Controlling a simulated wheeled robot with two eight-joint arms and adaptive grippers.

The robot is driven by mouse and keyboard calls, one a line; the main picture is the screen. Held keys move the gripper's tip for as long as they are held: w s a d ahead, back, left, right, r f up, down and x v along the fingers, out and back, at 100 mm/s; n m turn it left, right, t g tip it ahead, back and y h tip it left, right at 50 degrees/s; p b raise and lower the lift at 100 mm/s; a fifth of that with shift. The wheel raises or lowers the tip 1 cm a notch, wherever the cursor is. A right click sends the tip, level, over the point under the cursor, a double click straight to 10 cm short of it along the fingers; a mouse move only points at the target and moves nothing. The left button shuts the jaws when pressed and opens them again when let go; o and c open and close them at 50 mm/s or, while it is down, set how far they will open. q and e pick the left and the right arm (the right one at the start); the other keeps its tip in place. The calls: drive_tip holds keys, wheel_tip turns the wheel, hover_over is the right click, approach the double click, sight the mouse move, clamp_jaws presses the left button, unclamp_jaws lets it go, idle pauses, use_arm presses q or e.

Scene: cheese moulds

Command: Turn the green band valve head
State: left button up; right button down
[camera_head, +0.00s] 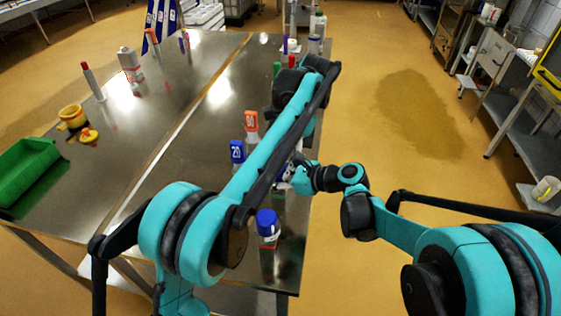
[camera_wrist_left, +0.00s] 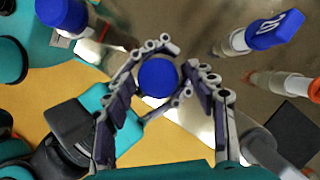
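I cannot pick out a green band on any valve head. In the left wrist view, a round blue head (camera_wrist_left: 158,78) sits between the fingers of my left gripper (camera_wrist_left: 181,64). The fingers lie close along both sides of it; whether they press on it is unclear. My right gripper (camera_head: 290,178) is at the table's right edge, partly covered by the left arm, beside something white and blue. Its fingers are too small and covered to read.
A blue-capped bottle (camera_head: 267,226) stands near the table's front right corner. A blue-labelled head (camera_head: 237,151) and an orange one (camera_head: 251,121) stand left of the left arm. The table's middle (camera_head: 180,130) is clear.

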use_arm(q)
drive_tip(key=shift+d+r, duration=0.1)
drive_tip(key=v, duration=0.7)
drive_tip(key=shift+r, duration=0.35)
drive_tip(key=shift+w+d, duration=0.1)
drive_tip(key=shift+d, duration=0.05)
use_arm(e)
drive_tip(key=c, duration=0.6)
unclamp_jaws()
drive_tip(key=shift+c, duration=0.2)
